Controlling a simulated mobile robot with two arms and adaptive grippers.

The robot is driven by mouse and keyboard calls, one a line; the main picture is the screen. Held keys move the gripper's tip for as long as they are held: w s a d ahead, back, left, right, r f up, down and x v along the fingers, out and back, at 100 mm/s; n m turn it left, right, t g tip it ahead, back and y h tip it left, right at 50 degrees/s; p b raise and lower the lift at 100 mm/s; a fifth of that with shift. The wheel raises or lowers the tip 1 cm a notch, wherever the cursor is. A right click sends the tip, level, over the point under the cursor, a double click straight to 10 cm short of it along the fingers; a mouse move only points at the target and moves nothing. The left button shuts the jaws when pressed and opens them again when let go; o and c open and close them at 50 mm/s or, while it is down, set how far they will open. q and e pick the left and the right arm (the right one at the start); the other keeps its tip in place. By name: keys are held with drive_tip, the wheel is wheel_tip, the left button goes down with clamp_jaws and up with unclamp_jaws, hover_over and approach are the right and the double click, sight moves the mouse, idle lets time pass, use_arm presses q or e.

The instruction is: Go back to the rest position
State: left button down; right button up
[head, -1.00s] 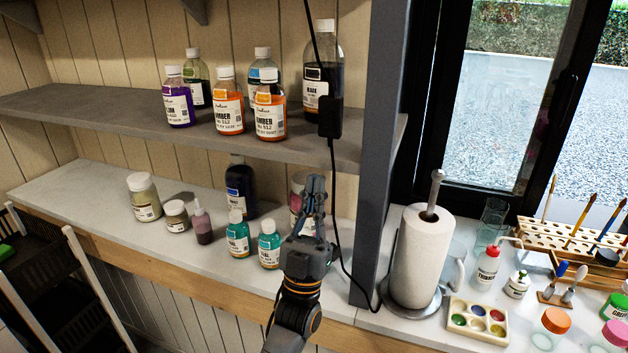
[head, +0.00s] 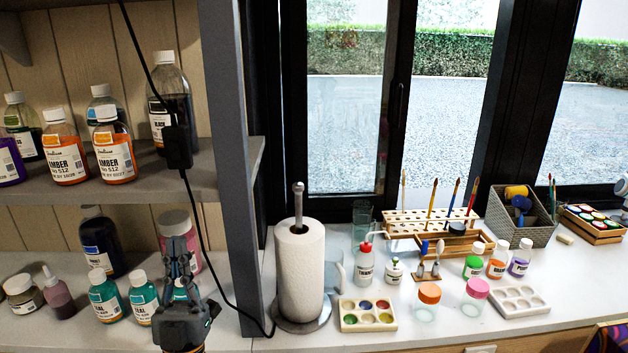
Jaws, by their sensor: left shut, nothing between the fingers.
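My left gripper (head: 178,262) points upward at the lower left of the head view, its fingers together and empty. It is in front of the lower shelf, and teal bottles (head: 105,296) stand just to its left. My right gripper is not in view.
A grey post (head: 232,180) and a hanging black cable (head: 206,226) are close to the right of my left gripper. A paper towel roll (head: 299,270) stands beyond the post. The white counter (head: 400,336) holds a paint palette (head: 367,314), small bottles and a brush rack (head: 425,222).

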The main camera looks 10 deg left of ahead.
use_arm(q)
drive_tip(key=w+d+f+m+g+h, duration=0.1)
drive_tip(key=w+f+g+h, duration=0.1)
drive_tip(key=f, duration=0.2)
drive_tip(key=w+d+f+m+g+h, duration=0.1)
drive_tip(key=w+f+g+h, duration=0.1)
drive_tip(key=f+g, duration=0.1)
drive_tip(key=w+d+f+m+g+h, duration=0.1)
drive_tip(key=w+f+g+h, duration=0.1)
drive_tip(key=f, duration=0.3)
drive_tip(key=shift+d+g+h, duration=0.1)
drive_tip(key=shift+g+h, duration=0.3)
drive_tip(key=shift+g, duration=0.3)
drive_tip(key=s+d+f+m+g+h, duration=0.1)
drive_tip(key=s+f+g, duration=0.1)
drive_tip(key=f+g, duration=0.3)
drive_tip(key=s+d+f+g, duration=0.2)
drive_tip(key=f, duration=0.5)
drive_tip(key=s+d+f+g, duration=0.1)
drive_tip(key=s+f+g, duration=0.55)
drive_tip(key=s, duration=0.45)
drive_tip(key=s+f+g, duration=0.6)
drive_tip(key=s+f, duration=0.1)
drive_tip(key=s, duration=0.4)
wheel_tip(320, 180, down, 25)
drive_tip(key=s+a+f+g, duration=0.2)
drive_tip(key=s+f, duration=1.5)
drive_tip(key=s, duration=0.1)
drive_tip(key=shift+a+m+y, duration=0.3)
drive_tip(key=shift+m, duration=0.1)
